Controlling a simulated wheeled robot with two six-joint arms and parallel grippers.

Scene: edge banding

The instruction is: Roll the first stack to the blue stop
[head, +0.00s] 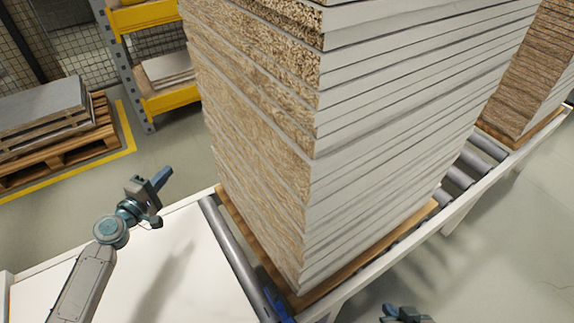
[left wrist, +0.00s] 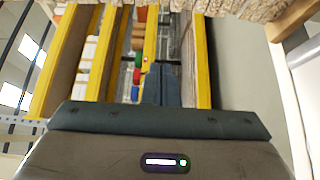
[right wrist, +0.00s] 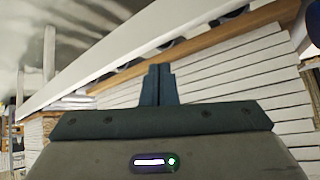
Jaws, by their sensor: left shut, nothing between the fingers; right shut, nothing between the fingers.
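The first stack (head: 300,150), a tall pile of white-faced chipboard panels, stands upright on a wooden base board (head: 424,215) on the roller conveyor (head: 232,255). The blue stop (head: 278,305) is at the conveyor's near end, close to the base board's near corner; I cannot tell whether they touch. My left gripper (head: 160,182) is shut and empty, left of the stack and apart from it. My right gripper (head: 405,314) is shut and empty at the bottom edge, right of the conveyor. In the right wrist view its closed fingers (right wrist: 158,85) show before the stack's white side (right wrist: 225,75).
A second stack (head: 535,75) stands further back on the conveyor, with bare rollers (head: 470,170) between. A white table (head: 190,270) lies at the near left. A pallet with grey panels (head: 45,110) and a yellow-beamed rack (head: 145,18) stand behind. Floor right of the conveyor is clear.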

